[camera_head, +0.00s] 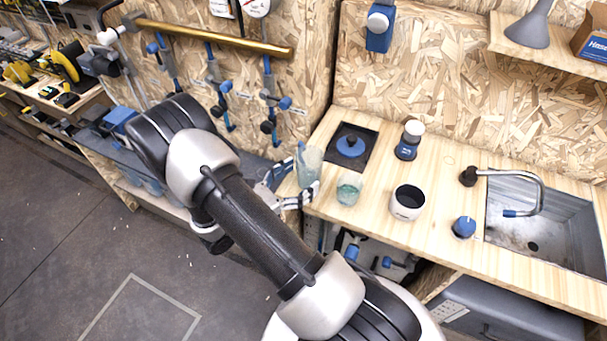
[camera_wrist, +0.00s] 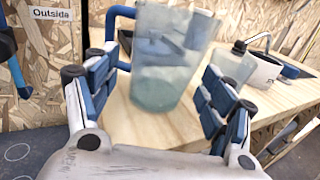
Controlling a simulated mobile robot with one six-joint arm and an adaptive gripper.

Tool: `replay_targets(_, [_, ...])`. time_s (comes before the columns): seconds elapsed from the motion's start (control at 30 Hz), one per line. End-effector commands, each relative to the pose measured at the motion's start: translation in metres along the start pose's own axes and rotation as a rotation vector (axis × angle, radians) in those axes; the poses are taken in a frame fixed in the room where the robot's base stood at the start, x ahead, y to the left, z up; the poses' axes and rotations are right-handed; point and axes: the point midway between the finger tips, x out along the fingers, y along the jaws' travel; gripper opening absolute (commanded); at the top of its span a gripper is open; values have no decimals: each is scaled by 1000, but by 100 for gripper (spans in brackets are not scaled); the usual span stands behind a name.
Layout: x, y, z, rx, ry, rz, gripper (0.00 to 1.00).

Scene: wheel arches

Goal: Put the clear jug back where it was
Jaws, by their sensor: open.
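The clear jug (camera_head: 312,160), tinted pale blue-green, is at the left end of the wooden counter (camera_head: 330,205). In the wrist view the jug (camera_wrist: 168,70) looks upright, its base apparently on the wood, with a blue handle (camera_wrist: 115,35) on its left. My gripper (camera_head: 301,178) reaches in from the left. Its fingers (camera_wrist: 160,85) are open on either side of the jug, with visible gaps at both sides.
A clear tumbler (camera_head: 348,189) stands close right of the jug. A white cup (camera_head: 407,202), a dark-blue jar (camera_head: 409,140), and a blue knob-like item (camera_head: 464,227) are further right, before the sink (camera_head: 530,225). A dark square inset (camera_head: 347,146) lies behind.

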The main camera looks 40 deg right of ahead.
Motion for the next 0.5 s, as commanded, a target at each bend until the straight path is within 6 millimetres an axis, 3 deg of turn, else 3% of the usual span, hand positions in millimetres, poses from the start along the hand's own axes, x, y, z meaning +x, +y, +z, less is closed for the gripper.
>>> replay_targets(0.3, [-71,1,1,1,0,6,76])
replay_targets(0.5, [-96,0,0,0,-1,3,76])
